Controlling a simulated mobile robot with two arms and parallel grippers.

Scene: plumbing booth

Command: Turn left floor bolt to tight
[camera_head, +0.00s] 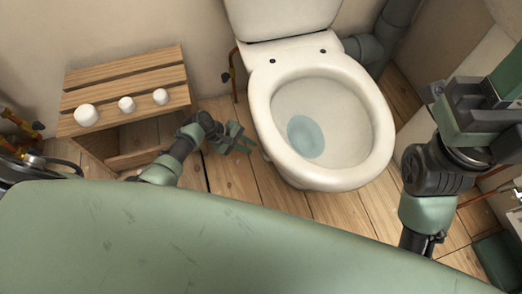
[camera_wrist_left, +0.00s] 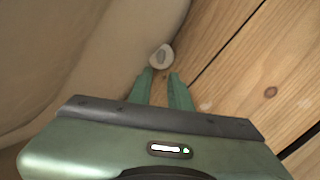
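The left floor bolt (camera_wrist_left: 161,57) shows in the left wrist view as a pale round cap with a greyer centre, on the floor against the toilet's base. My left gripper (camera_wrist_left: 161,74) points at it with its two green fingers apart. The cap lies just beyond the fingertips, roughly in line with the gap; I cannot tell whether they touch. In the head view my left gripper (camera_head: 245,140) is low beside the left of the toilet (camera_head: 262,100), and the bolt is hidden there. My right gripper (camera_head: 470,110) is raised at the right; its finger opening is unclear.
A slatted wooden stool (camera_head: 125,72) with three white knobs or cups on top (camera_head: 126,104) stands left of my left arm. A copper pipe (camera_head: 234,75) rises behind the gripper. A grey drain pipe (camera_head: 390,35) is behind the toilet. Plank floor (camera_head: 235,175) is open below the gripper.

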